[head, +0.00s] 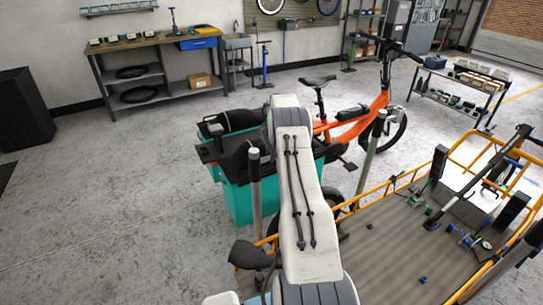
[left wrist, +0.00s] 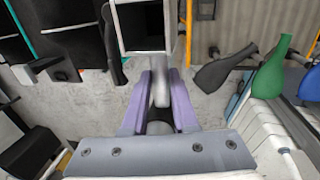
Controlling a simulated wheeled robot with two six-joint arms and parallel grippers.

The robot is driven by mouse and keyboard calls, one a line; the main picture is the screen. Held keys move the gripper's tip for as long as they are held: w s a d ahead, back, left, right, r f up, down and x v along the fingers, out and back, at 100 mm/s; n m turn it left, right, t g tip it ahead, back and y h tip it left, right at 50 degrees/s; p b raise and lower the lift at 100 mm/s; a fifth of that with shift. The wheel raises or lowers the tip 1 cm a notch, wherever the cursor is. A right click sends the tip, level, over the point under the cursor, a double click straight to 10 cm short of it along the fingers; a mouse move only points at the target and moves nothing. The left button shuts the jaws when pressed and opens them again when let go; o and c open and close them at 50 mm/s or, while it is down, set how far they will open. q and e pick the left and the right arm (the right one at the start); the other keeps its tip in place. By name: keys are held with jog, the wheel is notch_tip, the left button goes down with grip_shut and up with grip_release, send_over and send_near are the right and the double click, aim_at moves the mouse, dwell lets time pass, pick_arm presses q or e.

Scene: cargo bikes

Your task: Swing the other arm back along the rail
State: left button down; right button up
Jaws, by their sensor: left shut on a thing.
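My left gripper (left wrist: 162,84) has purple fingers and is shut on a grey rounded bar in the left wrist view. The bar (left wrist: 160,92) stands between the fingers; its full length is not visible. In the head view my white left arm crosses the middle and hides much of what lies behind it, and I cannot make out the fingertips there. An orange rail (head: 400,185) runs along the edge of a wooden deck. My right gripper is not in view.
A teal cargo box (head: 240,205) stands left of my arm, with an orange bike (head: 365,120) behind. The deck (head: 390,255) carries small loose parts. A workbench (head: 155,45) and a dark cabinet (head: 25,110) stand at the back left.

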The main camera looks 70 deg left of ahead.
pick_arm(q)
jog(key=shift+s, duration=0.1)
jog(key=c, duration=0.7)
grip_release()
jog(key=shift+a, duration=0.1)
jog(key=shift+r, duration=0.1)
jog(key=shift+r, duration=0.35)
jog(key=r, duration=0.3)
jog(key=d+r+b, duration=0.1)
jog(key=r, duration=0.2)
jog(key=d+r+b, duration=0.1)
jog(key=r, duration=0.2)
jog(key=shift+w+r, duration=0.2)
jog(key=shift+w, duration=0.05)
jog(key=shift+w+d, duration=0.1)
